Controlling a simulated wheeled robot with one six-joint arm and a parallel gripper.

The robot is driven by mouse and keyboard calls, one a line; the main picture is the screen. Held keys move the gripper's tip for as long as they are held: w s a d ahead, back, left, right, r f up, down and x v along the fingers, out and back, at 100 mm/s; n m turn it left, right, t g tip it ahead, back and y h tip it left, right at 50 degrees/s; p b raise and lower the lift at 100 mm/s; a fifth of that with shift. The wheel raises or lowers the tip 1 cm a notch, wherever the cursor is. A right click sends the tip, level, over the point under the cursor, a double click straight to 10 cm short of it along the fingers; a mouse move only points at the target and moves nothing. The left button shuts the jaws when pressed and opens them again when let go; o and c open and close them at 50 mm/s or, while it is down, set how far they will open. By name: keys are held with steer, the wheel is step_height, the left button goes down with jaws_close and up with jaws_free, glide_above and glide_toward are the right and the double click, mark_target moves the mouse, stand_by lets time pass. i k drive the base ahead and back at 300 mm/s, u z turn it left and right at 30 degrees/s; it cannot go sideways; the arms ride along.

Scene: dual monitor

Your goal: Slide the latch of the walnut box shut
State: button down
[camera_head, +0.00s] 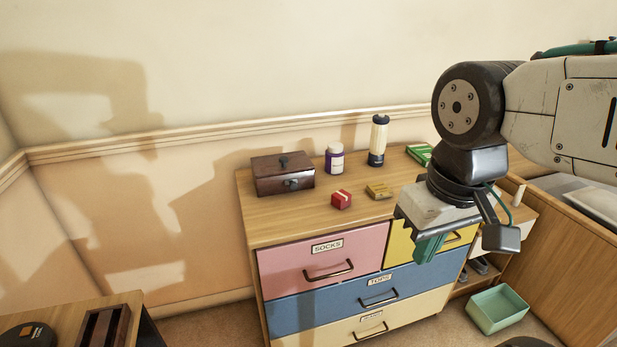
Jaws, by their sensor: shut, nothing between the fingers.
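The walnut box (270,185) is a small dark brown box on the left part of the dresser top. Its lid looks closed, with a dark knob on top. A dark metal latch (292,184) sits on its front face; it is too small to tell whether it is slid shut. My gripper (428,250) is at the right, pointing down in front of the dresser. Its teal fingers are shut and hold nothing. It is well apart from the box, to its right and nearer to the camera.
The wood in front of the walnut box is clear. A green bin (497,311) stands at lower right.

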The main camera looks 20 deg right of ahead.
mark_target(292, 183)
steer(key=z, duration=0.1)
steer(key=i, duration=1.1)
steer(key=u, duration=0.6)
